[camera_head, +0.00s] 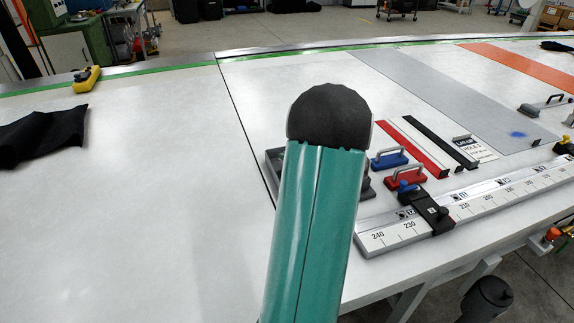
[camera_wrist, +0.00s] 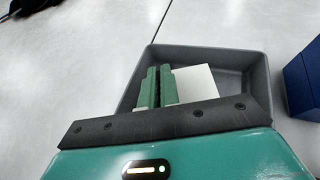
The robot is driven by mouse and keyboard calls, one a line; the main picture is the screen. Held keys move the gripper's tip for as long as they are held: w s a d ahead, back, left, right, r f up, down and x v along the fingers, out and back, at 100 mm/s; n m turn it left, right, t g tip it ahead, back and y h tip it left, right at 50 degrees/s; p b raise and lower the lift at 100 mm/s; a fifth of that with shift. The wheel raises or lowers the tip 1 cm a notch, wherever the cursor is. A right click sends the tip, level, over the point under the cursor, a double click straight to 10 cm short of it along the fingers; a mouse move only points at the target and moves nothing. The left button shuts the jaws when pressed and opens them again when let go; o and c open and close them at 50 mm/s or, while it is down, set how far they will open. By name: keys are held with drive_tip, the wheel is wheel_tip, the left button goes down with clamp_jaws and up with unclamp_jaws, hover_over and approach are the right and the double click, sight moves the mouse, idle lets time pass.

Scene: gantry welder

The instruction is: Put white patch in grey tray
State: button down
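The grey tray (camera_wrist: 258,72) is in the middle of the wrist view, with its near side hidden by my gripper. The white patch (camera_wrist: 197,83) is a flat pale piece within the tray's outline, at the right of my fingers. My gripper (camera_wrist: 157,76) has green fingers close together over the tray. The fingers hide part of the patch, and I cannot tell whether they pinch it or it lies on the tray floor. The gripper is hidden in the head view.
A blue block (camera_wrist: 303,80) stands right of the tray. Blue (camera_head: 389,160) and red (camera_head: 405,177) handled blocks and a ruler rail (camera_head: 480,205) lie to the right in the head view. A black cloth (camera_head: 40,137) lies far left.

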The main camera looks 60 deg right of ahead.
wheel_tip(320, 180, down, 3)
drive_tip(key=shift+s+r, duration=0.15)
drive_tip(key=shift+f, duration=0.25)
drive_tip(key=shift+f, duration=0.2)
drive_tip(key=c, duration=1.6)
unclamp_jaws()
drive_tip(key=shift+c, duration=0.2)
drive_tip(key=shift+r, duration=0.1)
drive_tip(key=shift+r, duration=0.15)
drive_tip(key=v, duration=1.1)
drive_tip(key=shift+s+a+r, duration=0.15)
drive_tip(key=shift+s+a, duration=0.05)
drive_tip(key=shift+s, duration=0.1)
